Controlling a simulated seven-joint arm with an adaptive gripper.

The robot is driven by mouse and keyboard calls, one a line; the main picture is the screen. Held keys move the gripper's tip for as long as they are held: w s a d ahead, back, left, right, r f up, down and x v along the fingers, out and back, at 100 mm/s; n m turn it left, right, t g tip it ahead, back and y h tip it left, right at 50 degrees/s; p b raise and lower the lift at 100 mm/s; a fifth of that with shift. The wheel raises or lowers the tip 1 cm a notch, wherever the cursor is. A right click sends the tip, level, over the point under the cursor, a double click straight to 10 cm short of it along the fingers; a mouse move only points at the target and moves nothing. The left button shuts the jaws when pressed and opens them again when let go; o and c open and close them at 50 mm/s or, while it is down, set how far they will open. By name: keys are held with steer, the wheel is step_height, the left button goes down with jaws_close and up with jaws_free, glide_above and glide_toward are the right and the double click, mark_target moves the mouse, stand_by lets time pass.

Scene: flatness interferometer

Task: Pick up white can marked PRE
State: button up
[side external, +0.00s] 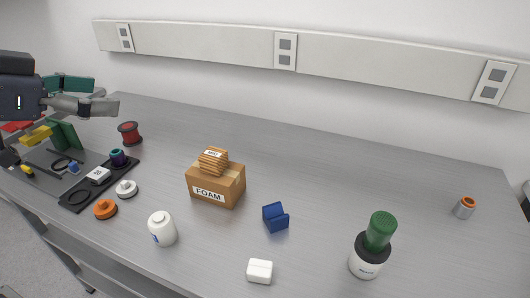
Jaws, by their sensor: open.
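No marking PRE can be read in the side external view. A white round-shouldered container (162,230) stands upright near the table's front edge, with a small blue mark at its left side. A white can (364,263) with a black collar and a green top (380,229) stands upright at the front right; its dark lettering is too small to read. A small grey can with an orange top (465,207) is at the far right. My gripper (101,95) is at the far left, raised above the table, open and empty, well away from all three.
A cardboard box marked FOAM (215,187) with a brown stack (213,161) on it stands mid-table. A blue block (275,217) and a white block (259,271) lie to its right. A black tray (70,207) with small parts lies left. The back right is clear.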

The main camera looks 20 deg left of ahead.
steer(key=w+a+r+n+t+y, duration=0.2)
steer(key=w, duration=0.2)
steer(key=n+g+y, duration=0.3)
steer(key=n+g, duration=0.2)
steer(key=g, duration=0.5)
glide_toward(158, 218)
steer(key=shift+m+h, duration=0.3)
steer(key=x, duration=0.6)
steer(key=shift+a+f, duration=0.3)
steer(key=shift+a, duration=0.05)
steer(key=shift+x, duration=3.25)
steer(key=shift+w+r, duration=0.1)
steer(key=c, duration=1.3)
